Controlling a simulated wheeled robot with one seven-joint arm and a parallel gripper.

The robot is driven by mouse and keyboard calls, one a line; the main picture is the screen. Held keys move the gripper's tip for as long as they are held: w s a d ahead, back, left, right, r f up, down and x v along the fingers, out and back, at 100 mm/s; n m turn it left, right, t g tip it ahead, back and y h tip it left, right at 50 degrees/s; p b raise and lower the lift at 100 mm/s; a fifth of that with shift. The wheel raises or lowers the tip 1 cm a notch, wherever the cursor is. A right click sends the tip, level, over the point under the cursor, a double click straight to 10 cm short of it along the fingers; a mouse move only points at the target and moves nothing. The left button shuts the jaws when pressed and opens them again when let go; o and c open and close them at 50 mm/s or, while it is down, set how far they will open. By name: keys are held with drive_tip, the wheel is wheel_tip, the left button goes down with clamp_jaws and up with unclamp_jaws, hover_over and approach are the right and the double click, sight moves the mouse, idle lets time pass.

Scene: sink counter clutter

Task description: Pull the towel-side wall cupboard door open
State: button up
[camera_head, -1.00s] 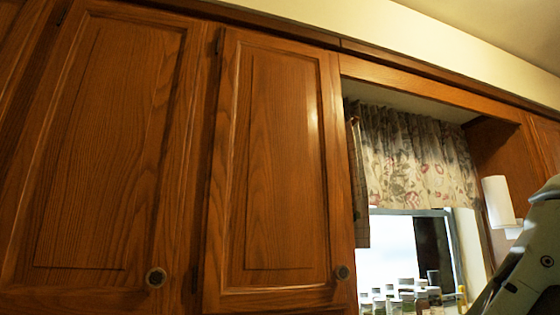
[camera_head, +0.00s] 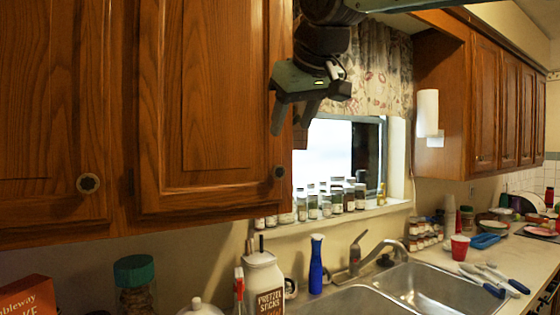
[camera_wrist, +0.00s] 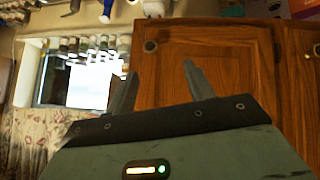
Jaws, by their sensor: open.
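The wooden wall cupboard door (camera_head: 205,100) left of the window is shut, with a round knob (camera_head: 279,172) at its lower right corner. My gripper (camera_head: 291,129) is open and empty, fingers pointing down, above the knob and apart from it in the head view.
Another shut door (camera_head: 50,90) adjoins on the left. A curtained window with spice jars (camera_head: 335,197) on its sill is to the right. A paper towel roll (camera_head: 428,112) hangs on the far cupboard. Bottles and a pretzel jar (camera_head: 262,280) stand below, beside the sink (camera_head: 430,285).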

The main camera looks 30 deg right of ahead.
wheel_tip(320, 180, up, 2)
drive_tip(key=d+r, duration=0.1)
drive_tip(key=d, duration=0.1)
drive_tip(key=p, duration=1.1)
approach(279, 169)
drive_tip(key=shift+m, duration=0.3)
drive_tip(key=x, duration=0.9)
clamp_jaws()
drive_tip(key=shift+f+b, duration=0.1)
drive_tip(key=shift+b, duration=0.25)
